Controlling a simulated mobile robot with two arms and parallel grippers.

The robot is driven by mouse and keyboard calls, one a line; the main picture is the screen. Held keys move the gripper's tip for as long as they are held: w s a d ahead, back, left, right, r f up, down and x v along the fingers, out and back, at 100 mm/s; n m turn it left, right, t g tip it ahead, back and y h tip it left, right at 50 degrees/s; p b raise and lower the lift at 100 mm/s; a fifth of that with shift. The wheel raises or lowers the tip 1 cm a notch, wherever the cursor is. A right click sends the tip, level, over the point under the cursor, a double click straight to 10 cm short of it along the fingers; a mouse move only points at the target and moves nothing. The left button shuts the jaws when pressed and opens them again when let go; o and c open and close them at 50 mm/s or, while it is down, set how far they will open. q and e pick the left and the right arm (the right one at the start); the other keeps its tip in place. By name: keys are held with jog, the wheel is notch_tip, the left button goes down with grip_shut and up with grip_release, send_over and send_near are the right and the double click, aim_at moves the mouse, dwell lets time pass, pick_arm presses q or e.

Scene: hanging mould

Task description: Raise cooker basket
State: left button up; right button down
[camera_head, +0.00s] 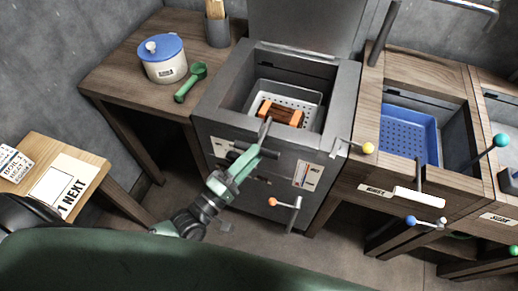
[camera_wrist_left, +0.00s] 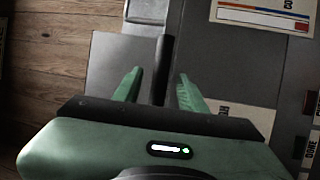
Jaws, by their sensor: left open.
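The cooker (camera_head: 225,110) is a grey metal box with an open lid. Inside it sits a pale perforated basket (camera_head: 312,97) holding orange-brown blocks (camera_head: 281,114). A dark bar, apparently the basket's handle (camera_head: 265,131), comes over the cooker's front edge. My left gripper (camera_head: 250,157) is at the cooker's front, around the lower end of this bar. In the left wrist view its two green fingers (camera_wrist_left: 158,88) are open, with the dark bar (camera_wrist_left: 163,62) between them and gaps visible on both sides. My right gripper is not in view.
A lever with an orange knob (camera_head: 273,202) and one with a yellow knob (camera_head: 368,148) stick out near the cooker. A blue basket (camera_head: 408,130) sits in the wooden unit at right.

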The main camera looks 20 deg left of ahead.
pick_arm(q)
jog(key=shift+x, duration=1.5)
jog(key=shift+d, duration=0.1)
grip_shut()
jog(key=shift+f, duration=0.1)
